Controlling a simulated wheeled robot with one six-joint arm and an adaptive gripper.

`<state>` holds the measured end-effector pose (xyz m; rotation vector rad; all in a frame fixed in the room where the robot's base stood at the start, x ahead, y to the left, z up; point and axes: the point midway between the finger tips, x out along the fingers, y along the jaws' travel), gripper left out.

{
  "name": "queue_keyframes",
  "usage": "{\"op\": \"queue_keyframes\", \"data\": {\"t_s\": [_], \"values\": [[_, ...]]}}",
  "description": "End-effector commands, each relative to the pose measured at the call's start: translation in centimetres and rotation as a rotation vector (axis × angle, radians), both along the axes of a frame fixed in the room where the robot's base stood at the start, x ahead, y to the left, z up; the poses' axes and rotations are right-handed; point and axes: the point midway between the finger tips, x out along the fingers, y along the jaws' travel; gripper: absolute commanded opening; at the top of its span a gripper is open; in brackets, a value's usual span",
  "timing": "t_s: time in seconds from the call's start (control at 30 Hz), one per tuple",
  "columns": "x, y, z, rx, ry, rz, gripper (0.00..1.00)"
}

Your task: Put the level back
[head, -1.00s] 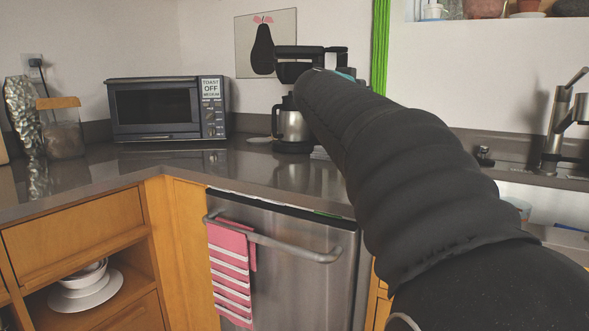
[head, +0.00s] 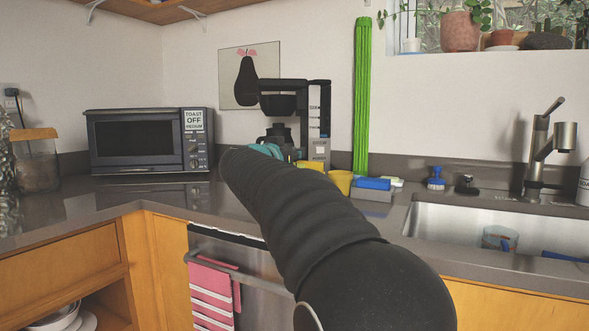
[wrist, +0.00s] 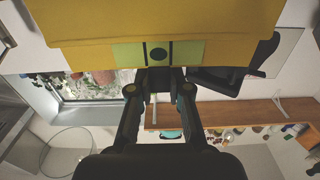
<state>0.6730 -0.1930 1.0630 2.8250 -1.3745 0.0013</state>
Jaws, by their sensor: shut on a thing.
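In the head view my black arm hides the gripper and most or all of the level. A small yellow patch (head: 310,165) shows just past the arm's end; I cannot tell if it is the level.
A toaster oven (head: 140,140) and a coffee maker (head: 318,120) stand at the back of the counter. A yellow cup (head: 340,182) and a blue sponge (head: 372,184) are right of my arm's end. The sink (head: 450,225) is at right. Clear counter (head: 100,200) lies at left.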

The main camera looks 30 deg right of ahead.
Motion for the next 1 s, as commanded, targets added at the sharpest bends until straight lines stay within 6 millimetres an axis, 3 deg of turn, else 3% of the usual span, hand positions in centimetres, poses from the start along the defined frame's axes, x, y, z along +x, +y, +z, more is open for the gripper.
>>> {"op": "queue_keyframes", "data": {"t_s": [0.3,1.0], "values": [[0.0,0.0,-3.6,0.0,0.001,0.0,0.0],[-0.1,0.0,-4.8,0.001,0.001,0.0,0.0]]}}
